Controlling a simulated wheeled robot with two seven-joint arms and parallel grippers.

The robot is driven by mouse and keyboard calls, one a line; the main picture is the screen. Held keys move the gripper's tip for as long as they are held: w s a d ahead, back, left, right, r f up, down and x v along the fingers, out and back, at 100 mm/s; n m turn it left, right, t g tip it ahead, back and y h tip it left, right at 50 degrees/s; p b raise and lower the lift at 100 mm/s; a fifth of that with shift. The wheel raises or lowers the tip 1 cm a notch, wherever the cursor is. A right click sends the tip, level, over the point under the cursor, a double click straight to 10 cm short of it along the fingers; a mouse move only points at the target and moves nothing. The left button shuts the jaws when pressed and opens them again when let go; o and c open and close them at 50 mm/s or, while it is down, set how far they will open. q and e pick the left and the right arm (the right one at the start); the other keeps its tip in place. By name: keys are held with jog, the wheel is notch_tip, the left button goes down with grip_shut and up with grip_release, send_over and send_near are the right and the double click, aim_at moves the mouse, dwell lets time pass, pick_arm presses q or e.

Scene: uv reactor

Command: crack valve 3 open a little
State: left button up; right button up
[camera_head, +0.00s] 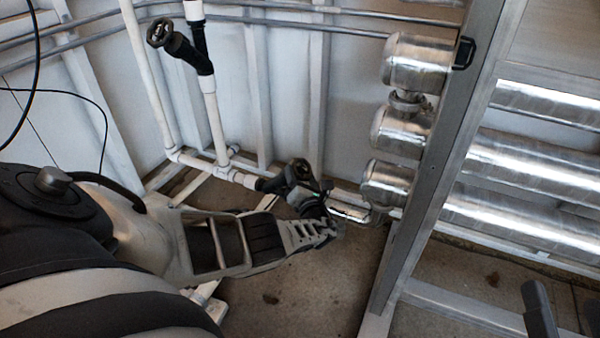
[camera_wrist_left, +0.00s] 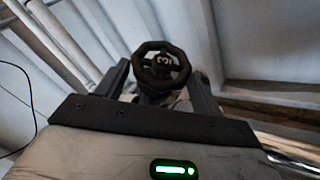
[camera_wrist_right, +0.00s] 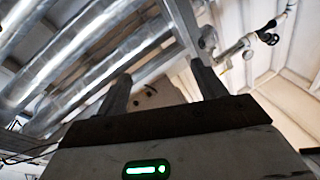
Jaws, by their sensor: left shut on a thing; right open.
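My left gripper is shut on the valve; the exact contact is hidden. My right gripper (camera_head: 564,298) shows only its fingertips at the lower right of the head view. It is open and empty, also in the right wrist view (camera_wrist_right: 160,88).
Another black handwheel (camera_head: 160,32) is on the white pipes at the upper left. Steel cylinders (camera_head: 402,130) and a slanting metal frame post (camera_head: 440,160) stand right of valve 3. Long shiny tubes (camera_head: 540,160) lie behind the post. The floor (camera_head: 300,290) below is clear.

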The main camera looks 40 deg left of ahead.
pick_arm(q)
jog(key=n+b, duration=0.1)
jog(key=n+g+y+b, duration=0.1)
jog(key=shift+w+d+f+y+b, duration=0.1)
jog(key=shift+w+d+y+b, duration=0.05)
jog(key=shift+w+y+b, duration=0.2)
pick_arm(e)
notch_tip(320, 180, up, 7)
jog(key=s+n+t+y, duration=0.1)
jog(key=n+t+y, duration=0.1)
jog(key=n+y, duration=0.4)
jog(key=shift+r+n, duration=0.2)
jog(key=shift+n, duration=0.9)
pick_arm(q)
jog(key=o, duration=1)
jog(key=shift+c, duration=0.2)
